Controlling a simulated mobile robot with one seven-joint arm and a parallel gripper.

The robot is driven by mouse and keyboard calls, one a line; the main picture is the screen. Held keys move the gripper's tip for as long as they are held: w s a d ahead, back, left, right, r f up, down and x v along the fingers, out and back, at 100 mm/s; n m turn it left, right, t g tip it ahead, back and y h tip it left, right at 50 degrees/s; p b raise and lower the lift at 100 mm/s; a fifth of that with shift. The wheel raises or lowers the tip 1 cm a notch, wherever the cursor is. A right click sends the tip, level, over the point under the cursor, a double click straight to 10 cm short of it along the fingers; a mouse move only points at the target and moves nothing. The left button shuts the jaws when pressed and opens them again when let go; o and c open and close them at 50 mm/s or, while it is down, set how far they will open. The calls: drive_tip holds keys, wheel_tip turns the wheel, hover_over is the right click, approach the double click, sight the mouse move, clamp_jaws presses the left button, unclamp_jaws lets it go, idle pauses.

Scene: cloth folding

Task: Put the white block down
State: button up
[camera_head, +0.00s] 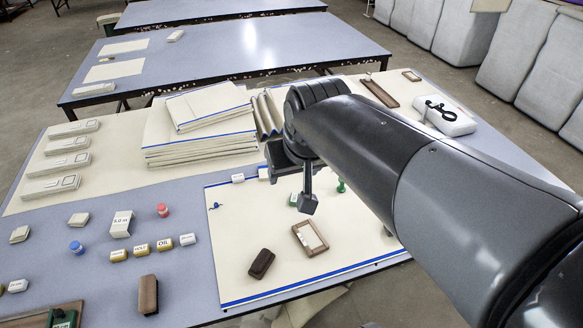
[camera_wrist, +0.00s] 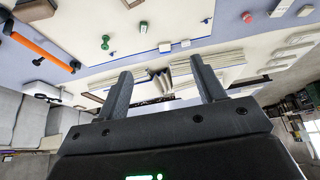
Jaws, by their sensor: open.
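Two small white blocks lie close together at the far edge of the cream cloth: a left one (camera_head: 238,178) and a right one (camera_head: 264,173), partly hidden by my arm. They also show in the wrist view as one white block (camera_wrist: 164,47) and another (camera_wrist: 185,43). I cannot tell which one the task means. My gripper (camera_head: 308,204) is over the cloth's far part, partly hidden by my arm. In the wrist view my gripper (camera_wrist: 160,78) is open, with nothing held between its fingers.
The blue-edged cream cloth (camera_head: 235,270) carries a brown frame (camera_head: 296,230), a dark brown block (camera_head: 261,263) and a green peg (camera_head: 341,186). Folded cloths (camera_head: 200,140) are stacked behind. Small labelled blocks (camera_head: 141,249) and a white box (camera_head: 121,223) stand to the left.

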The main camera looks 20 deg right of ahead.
drive_tip(key=s+f, duration=0.1)
drive_tip(key=s, duration=0.6)
drive_tip(key=shift+s+d+f, duration=0.2)
drive_tip(key=shift+d+f, duration=0.05)
